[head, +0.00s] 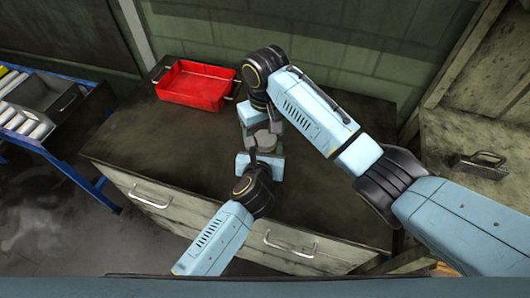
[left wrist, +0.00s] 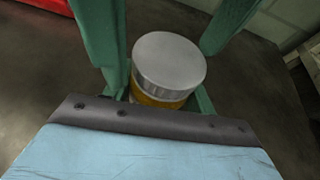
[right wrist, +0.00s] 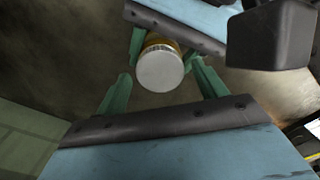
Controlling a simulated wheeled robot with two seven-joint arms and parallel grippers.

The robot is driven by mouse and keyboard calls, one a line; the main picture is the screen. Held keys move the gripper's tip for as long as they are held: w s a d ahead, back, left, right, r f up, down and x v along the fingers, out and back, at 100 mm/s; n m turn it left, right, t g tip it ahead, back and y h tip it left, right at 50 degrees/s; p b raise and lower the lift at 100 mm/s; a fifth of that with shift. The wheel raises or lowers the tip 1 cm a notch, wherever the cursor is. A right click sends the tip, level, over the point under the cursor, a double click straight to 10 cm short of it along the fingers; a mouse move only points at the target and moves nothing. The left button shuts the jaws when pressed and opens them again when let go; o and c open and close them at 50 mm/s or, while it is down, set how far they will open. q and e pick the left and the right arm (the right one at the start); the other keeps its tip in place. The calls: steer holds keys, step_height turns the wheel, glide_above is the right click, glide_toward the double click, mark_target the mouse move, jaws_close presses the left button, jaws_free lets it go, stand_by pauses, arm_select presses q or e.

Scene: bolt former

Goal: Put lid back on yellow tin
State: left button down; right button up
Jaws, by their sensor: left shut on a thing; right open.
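The yellow tin (left wrist: 155,97) stands on the bench top, with its round grey lid (left wrist: 168,62) on top; the lid also shows in the right wrist view (right wrist: 160,70). I cannot tell whether the lid is fully seated. My left gripper (head: 263,152) is shut on the tin's body, from the front. My right gripper (head: 257,125) is open on the far side, with its green fingers spread on either side of the lid, apart from it. In the head view the tin is mostly hidden by the grippers.
A red tray (head: 195,85) stands at the back left of the dark bench (head: 170,140). A blue-framed rack (head: 45,120) is at the far left. A metal-handled item (head: 482,163) lies at the right. The bench left of the grippers is clear.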

steer(key=shift+f, duration=0.35)
steer(key=shift+c, duration=0.3)
steer(key=c, duration=1)
steer(key=shift+o, duration=0.2)
steer(key=shift+m, duration=1.2)
steer(key=o, duration=1.2)
steer(key=shift+r, duration=6.05)
